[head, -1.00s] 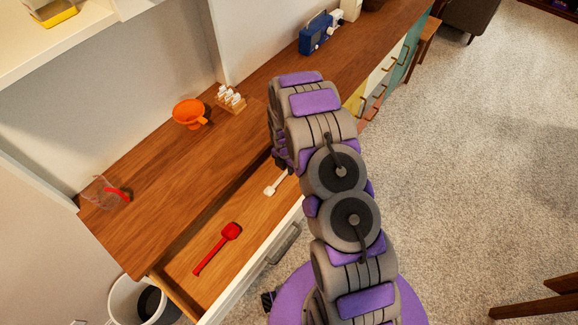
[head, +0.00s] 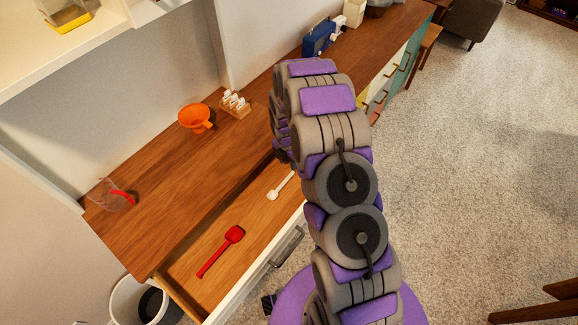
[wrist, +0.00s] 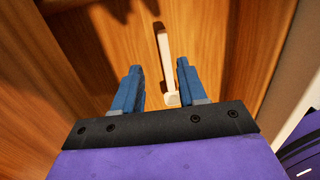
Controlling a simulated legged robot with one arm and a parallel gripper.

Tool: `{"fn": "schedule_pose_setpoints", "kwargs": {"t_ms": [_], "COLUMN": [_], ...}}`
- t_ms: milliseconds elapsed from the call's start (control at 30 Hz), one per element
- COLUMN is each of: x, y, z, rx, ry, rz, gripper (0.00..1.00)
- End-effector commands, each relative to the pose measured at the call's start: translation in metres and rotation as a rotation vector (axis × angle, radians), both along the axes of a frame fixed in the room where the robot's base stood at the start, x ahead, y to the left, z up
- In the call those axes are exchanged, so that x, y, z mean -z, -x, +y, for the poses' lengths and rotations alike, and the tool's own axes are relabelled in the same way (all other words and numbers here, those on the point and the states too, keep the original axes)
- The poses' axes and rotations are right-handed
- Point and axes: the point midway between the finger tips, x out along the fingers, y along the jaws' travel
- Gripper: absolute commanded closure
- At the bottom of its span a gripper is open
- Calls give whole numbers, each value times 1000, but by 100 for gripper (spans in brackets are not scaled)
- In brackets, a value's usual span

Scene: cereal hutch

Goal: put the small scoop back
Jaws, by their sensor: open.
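A small white scoop (head: 279,187) lies in the open wooden drawer, and it also shows in the wrist view (wrist: 166,55) between and beyond my fingertips. A larger red scoop (head: 221,250) lies in the same drawer, to the left and nearer the front corner. My gripper (wrist: 158,84) is open and empty, its two blue fingers apart on either side of the white scoop's line. In the head view my arm hides the gripper. The drawer (head: 205,285) is pulled out under the wooden counter.
On the counter (head: 160,190) stand an orange funnel (head: 196,117), a small rack of white-topped jars (head: 235,102), a clear cup with a red handle (head: 112,196) and a blue radio-like box (head: 321,38). A white bin (head: 140,300) stands at the drawer's left end. The carpet at right is mostly clear.

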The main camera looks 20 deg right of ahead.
Motion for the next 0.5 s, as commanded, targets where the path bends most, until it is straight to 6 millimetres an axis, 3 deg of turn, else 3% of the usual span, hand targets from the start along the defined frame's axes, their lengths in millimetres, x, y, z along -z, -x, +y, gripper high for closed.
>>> {"fn": "schedule_pose_setpoints", "kwargs": {"t_ms": [100, 367, 500], "x": [-26, -44, -66], "y": [-2, 0, 7], "z": [0, 2, 5], "rx": [2, 7, 88], "ry": [-3, -1, -5], "rz": [-7, -2, -3], "gripper": [58, 58, 58]}}
